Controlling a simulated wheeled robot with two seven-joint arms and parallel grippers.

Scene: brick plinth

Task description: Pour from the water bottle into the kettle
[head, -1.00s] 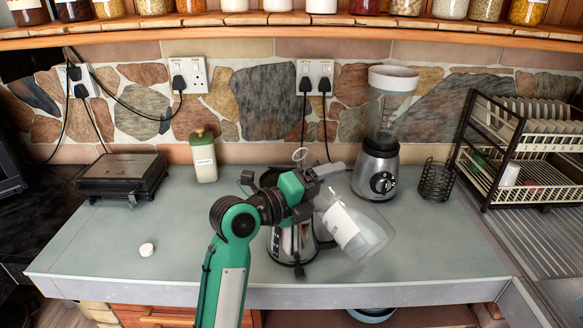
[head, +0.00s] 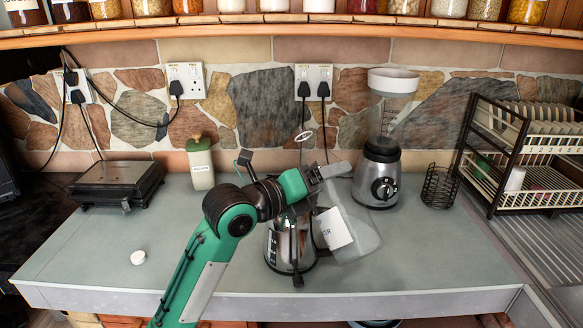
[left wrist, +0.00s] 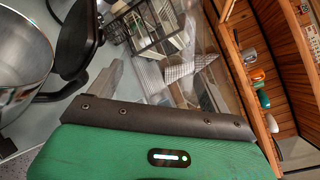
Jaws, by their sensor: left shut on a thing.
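My left gripper (head: 322,176) is shut on the clear water bottle (head: 362,236), which has a white label. The bottle leans, its upper end at the gripper and its wide base down to the right. The shiny metal kettle (head: 284,248) stands on the counter beside the bottle, to its left, partly behind my arm and gripper. Its opening is not clear in the head view. My right gripper is not in view.
A blender (head: 378,175), a black wire holder (head: 439,187) and a dish rack (head: 520,150) stand to the right. A grill (head: 120,184) and a green-lidded jar (head: 201,165) stand to the left.

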